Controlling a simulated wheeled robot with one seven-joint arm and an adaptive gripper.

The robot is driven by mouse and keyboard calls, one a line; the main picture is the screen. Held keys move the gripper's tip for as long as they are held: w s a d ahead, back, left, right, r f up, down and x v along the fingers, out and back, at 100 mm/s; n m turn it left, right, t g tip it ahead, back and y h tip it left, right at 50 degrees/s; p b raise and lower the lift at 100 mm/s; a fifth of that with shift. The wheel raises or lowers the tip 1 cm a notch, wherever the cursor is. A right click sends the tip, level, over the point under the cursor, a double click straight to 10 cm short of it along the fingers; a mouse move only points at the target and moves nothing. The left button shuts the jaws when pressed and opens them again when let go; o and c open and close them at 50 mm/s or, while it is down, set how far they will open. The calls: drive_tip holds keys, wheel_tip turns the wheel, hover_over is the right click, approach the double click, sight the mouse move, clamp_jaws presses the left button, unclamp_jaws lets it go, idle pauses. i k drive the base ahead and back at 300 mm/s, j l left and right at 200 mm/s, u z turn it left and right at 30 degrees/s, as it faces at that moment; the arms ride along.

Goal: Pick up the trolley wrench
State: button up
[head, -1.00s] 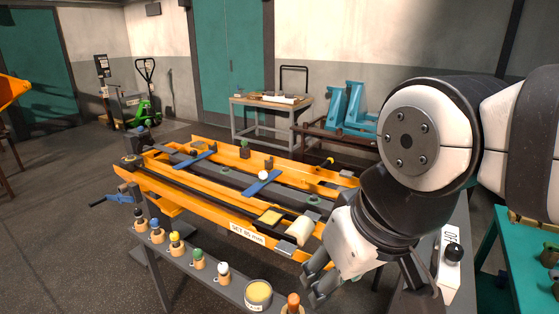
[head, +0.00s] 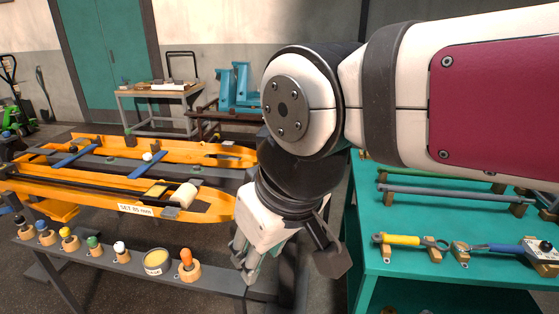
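Two hand tools lie on the teal table at the right, and I cannot tell for sure which is the trolley wrench. One has a yellow handle (head: 400,240) and a dark metal end, and rests on small wooden blocks. The other has a blue handle (head: 500,248) and a metal end facing the yellow tool. My gripper (head: 244,264) hangs left of the teal table, over the near right end of the grey bench. It is apart from both tools. Its fingers point down and show only partly, so their opening is unclear. I see nothing held in it.
The teal table (head: 390,282) also bears long bars (head: 440,191) on blocks and a light box with a black knob (head: 545,246). An orange fork frame (head: 90,196) lies on the left bench. Several colored-top tools and a yellow tin (head: 157,262) line its front edge.

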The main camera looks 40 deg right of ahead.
sight(530, 249)
drive_tip(key=z, duration=1.85)
drive_tip(key=j+z, duration=0.4)
drive_tip(key=k+j+z, duration=0.1)
drive_tip(key=j+z, duration=0.15)
drive_tip(key=z, duration=0.15)
drive_tip(key=k+j+z, duration=0.1)
drive_tip(key=j+z, duration=0.2)
drive_tip(key=z, duration=0.15)
drive_tip(key=i+j, duration=0.2)
drive_tip(key=i, duration=0.15)
drive_tip(key=k, duration=0.5)
